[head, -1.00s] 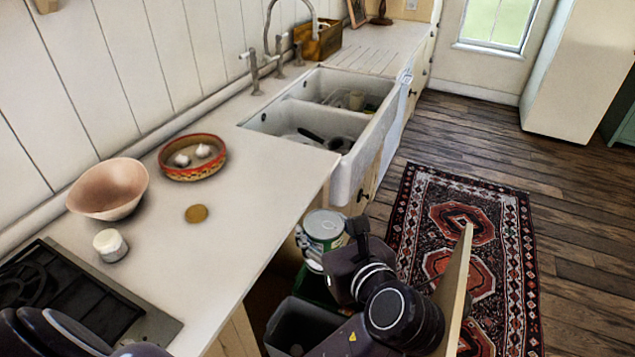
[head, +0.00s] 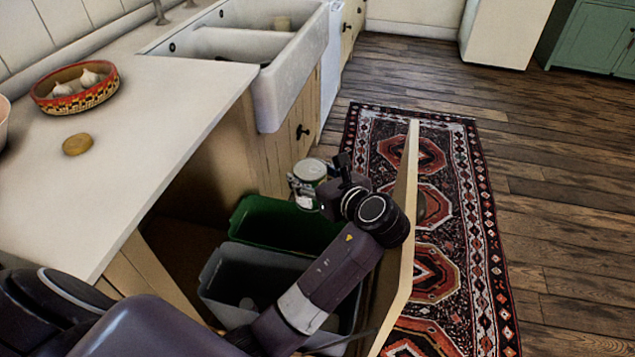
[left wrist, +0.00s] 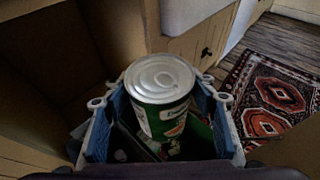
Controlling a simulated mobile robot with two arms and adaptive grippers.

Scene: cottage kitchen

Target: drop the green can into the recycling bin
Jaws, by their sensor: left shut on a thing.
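The green can (head: 307,186), with a pale metal lid and a printed label, is held by my left gripper (head: 322,188) above the back part of the open cabinet. In the left wrist view the can (left wrist: 160,88) stands about upright between the two blue-grey fingers of the left gripper (left wrist: 161,104). A green bin (head: 275,222) is in the cabinet, below and near the can in the head view. A grey bin (head: 214,284) stands in front of it, partly covered by my arm. My right gripper is not in view.
The open cabinet door (head: 405,215) stands close to the right of my arm. The counter (head: 160,120) edge is on the left, with a patterned bowl (head: 75,88) of garlic. A double sink (head: 265,75) is beyond. A patterned rug (head: 450,200) lies on the floor.

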